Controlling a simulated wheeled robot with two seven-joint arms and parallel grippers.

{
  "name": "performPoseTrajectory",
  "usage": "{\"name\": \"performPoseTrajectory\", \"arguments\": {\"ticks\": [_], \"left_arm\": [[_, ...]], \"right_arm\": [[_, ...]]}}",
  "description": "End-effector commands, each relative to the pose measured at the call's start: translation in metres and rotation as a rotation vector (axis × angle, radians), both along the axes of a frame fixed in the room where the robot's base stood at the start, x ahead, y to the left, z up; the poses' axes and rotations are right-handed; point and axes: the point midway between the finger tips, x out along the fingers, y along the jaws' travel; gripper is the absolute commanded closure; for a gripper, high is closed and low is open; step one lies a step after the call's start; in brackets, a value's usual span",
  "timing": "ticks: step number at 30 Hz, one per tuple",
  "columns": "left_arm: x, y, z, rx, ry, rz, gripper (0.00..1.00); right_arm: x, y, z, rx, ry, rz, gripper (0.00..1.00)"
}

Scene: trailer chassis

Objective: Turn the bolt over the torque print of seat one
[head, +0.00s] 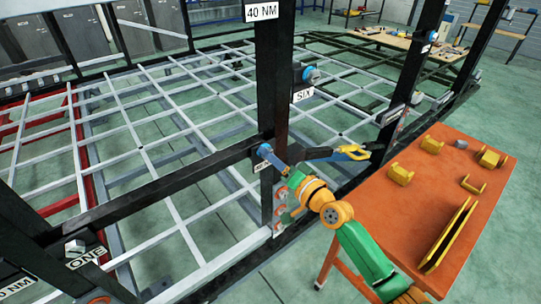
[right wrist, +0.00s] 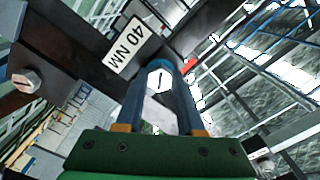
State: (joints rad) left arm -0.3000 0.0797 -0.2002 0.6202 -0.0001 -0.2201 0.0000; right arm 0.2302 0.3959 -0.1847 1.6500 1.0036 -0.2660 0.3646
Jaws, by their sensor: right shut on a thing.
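My right gripper (head: 266,151) reaches in from the lower right to the dark upright post of the chassis. In the right wrist view its blue fingers (right wrist: 160,72) are shut on a pale hex bolt head (right wrist: 160,80) with a dark line on its face. A 40 NM print (right wrist: 127,48) is on the dark beam beside this bolt; in the head view a small print (head: 263,167) sits just below the fingertips, partly unreadable. The ONE sign (head: 85,258) is at the lower left, beside another bolt (head: 74,246). A cropped NM print (head: 15,290) is further left. My left gripper is not seen.
Another bolt (right wrist: 27,81) shows at left in the right wrist view. An orange table (head: 450,165) with yellow brackets stands at right.

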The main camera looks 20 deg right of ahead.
Motion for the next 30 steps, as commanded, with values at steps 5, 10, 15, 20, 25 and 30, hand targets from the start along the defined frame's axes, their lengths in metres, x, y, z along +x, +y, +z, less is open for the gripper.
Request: {"name": "performPoseTrajectory", "arguments": {"ticks": [5,10,15,20,25,30], "left_arm": [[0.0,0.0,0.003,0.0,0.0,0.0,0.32],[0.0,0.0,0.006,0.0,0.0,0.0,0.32],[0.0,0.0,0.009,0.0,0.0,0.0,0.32],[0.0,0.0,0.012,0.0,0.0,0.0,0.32],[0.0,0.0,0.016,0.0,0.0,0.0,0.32],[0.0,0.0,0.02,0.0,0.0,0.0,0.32]], "right_arm": [[-0.001,0.001,-0.005,0.153,0.07,0.002,1.0],[-0.001,0.001,-0.005,0.305,0.127,0.002,1.0],[-0.001,0.001,-0.005,0.457,0.182,0.0,1.0],[-0.001,0.001,-0.006,0.599,0.235,-0.002,1.0],[-0.002,0.001,-0.006,0.751,0.291,-0.003,1.0],[-0.001,0.001,-0.006,0.903,0.346,-0.005,1.0]]}}
